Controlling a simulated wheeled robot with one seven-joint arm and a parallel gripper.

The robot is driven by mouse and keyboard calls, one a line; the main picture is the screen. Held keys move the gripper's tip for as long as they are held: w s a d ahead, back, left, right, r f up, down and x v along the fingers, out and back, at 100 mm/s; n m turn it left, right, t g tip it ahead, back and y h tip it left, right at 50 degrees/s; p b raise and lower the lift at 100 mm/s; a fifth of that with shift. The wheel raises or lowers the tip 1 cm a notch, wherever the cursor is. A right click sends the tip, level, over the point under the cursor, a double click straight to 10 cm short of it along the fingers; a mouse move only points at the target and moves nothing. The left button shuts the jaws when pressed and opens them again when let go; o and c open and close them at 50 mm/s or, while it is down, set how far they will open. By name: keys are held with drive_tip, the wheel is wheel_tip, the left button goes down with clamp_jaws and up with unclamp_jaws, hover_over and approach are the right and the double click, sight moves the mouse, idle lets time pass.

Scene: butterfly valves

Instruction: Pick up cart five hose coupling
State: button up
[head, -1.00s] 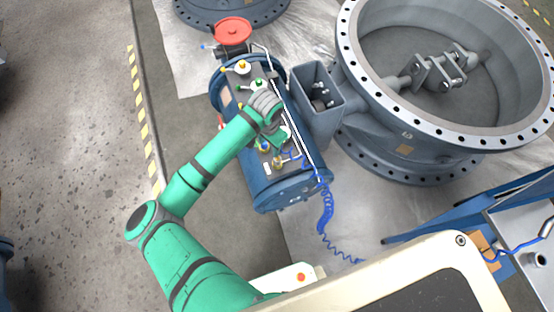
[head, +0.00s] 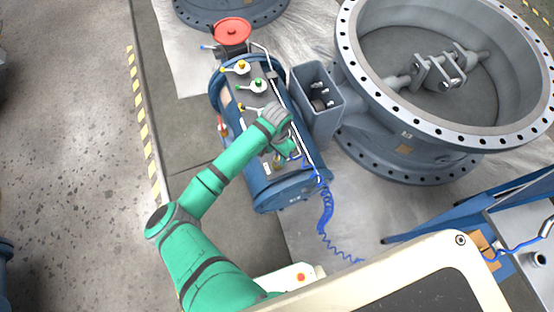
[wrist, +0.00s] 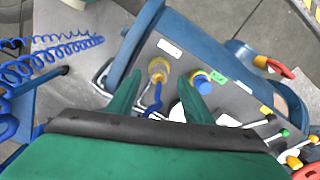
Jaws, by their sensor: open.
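The hose coupling (wrist: 158,72) is a small yellow-brass fitting on the blue cylinder, with a blue hose end below it in the wrist view. My gripper (wrist: 160,84) is open, and its two green fingers show on either side of the coupling in the picture. I cannot tell how far the fingertips are above it. A second fitting with a blue top (wrist: 203,78) stands just right of the right finger. In the head view my gripper (head: 287,148) is over the near part of the cylinder (head: 275,190), and my arm partly hides the fittings there.
A coiled blue hose (head: 325,210) hangs from the cylinder's near end. Green-topped (head: 258,84) and yellow-topped (head: 242,66) fittings and a red handwheel (head: 232,31) stand farther along. An open grey box (head: 318,105) and the large valve ring (head: 430,145) are right of it.

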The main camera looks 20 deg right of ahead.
sight(277, 160)
wheel_tip(277, 160, down, 2)
drive_tip(key=shift+f, duration=0.25)
drive_tip(key=shift+s+f, duration=0.1)
drive_tip(key=shift+f, duration=0.1)
drive_tip(key=c, duration=1.1)
